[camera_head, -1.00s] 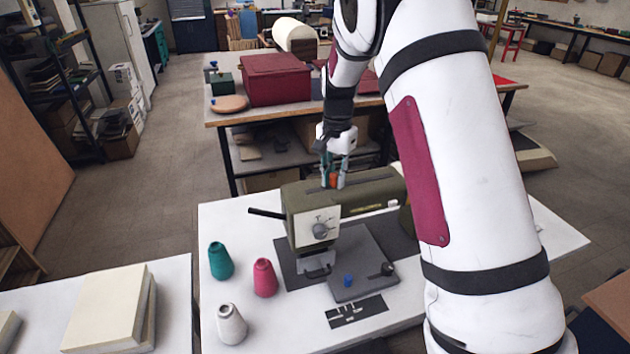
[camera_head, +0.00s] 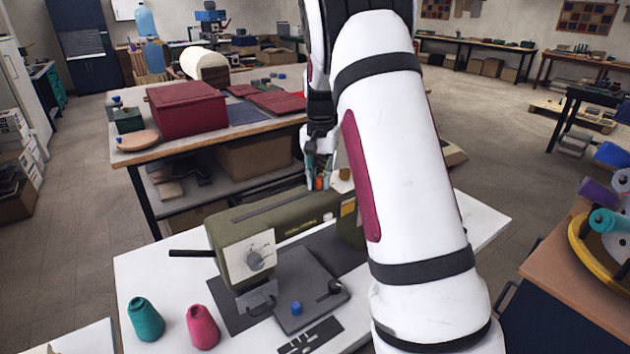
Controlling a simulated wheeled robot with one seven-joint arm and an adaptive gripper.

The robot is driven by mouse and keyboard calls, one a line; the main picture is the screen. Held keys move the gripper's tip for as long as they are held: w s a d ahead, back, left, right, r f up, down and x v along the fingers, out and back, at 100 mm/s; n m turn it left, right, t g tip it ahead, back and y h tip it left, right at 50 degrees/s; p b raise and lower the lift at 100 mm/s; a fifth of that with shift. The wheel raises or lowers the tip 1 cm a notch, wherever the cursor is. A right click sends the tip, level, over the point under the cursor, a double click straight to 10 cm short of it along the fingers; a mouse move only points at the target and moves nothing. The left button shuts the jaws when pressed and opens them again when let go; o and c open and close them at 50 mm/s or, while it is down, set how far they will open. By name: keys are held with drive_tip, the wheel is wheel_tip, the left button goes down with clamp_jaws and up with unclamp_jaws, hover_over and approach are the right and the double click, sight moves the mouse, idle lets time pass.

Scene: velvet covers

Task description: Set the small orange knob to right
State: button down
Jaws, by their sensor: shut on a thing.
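The small orange knob (camera_head: 319,184) is on the top of an olive-green sewing-machine-like device (camera_head: 285,222), at the far right end of its long slot (camera_head: 262,207). My gripper (camera_head: 318,174) comes down from above and is shut on the orange knob. The fingers hide much of the knob, so only a bit of orange shows between them. My white arm covers the right end of the machine.
A grey dial (camera_head: 260,256) and a black lever (camera_head: 190,253) are on the machine's left end. A blue knob (camera_head: 296,308) is on its base plate. Teal (camera_head: 146,320) and pink (camera_head: 203,328) cones stand at left. A red box (camera_head: 187,108) is on the table behind.

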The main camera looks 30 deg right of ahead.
sight(321, 176)
drive_tip(key=shift+d+r, duration=0.1)
drive_tip(key=shift+d, duration=0.15)
drive_tip(key=c, duration=1.4)
unclamp_jaws()
drive_tip(key=shift+r, duration=0.25)
wheel_tip(321, 176, up, 11)
drive_tip(key=shift+r, duration=0.2)
